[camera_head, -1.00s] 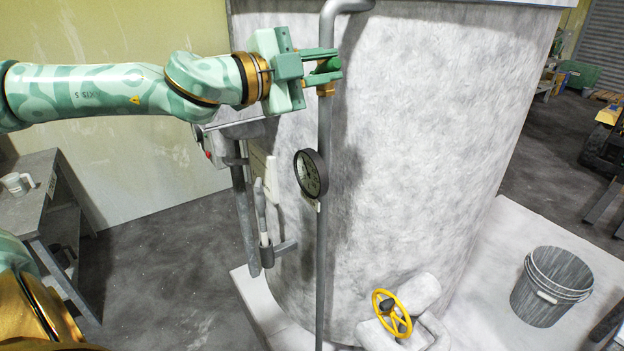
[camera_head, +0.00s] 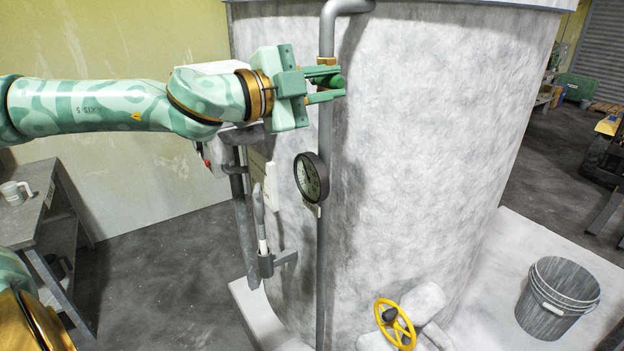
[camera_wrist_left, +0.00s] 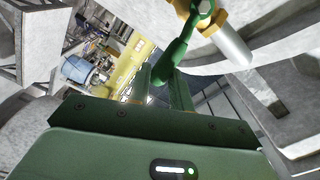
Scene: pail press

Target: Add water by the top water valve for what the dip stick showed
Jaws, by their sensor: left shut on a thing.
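The top water valve has a green lever (camera_head: 338,82) and a brass body (camera_head: 327,62) on the grey vertical pipe (camera_head: 326,130) in front of the tank (camera_head: 420,130). My left gripper (camera_head: 325,87) is shut on the green lever, partly hiding it. In the left wrist view the green lever (camera_wrist_left: 176,52) runs down from the brass body (camera_wrist_left: 213,22) towards my fingers. A round dial gauge (camera_head: 311,178) sits on the pipe below. A stick-like thing with a grey handle (camera_head: 259,207) stands in a bracket beside the tank; I cannot tell whether it is the dip stick. My right gripper is out of view.
A yellow handwheel (camera_head: 394,323) is low on the tank front. A grey pail (camera_head: 556,298) stands on the pale floor slab (camera_head: 490,300) at right. A bench (camera_head: 30,200) with a mug (camera_head: 14,193) is at left. Dark floor between bench and tank is clear.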

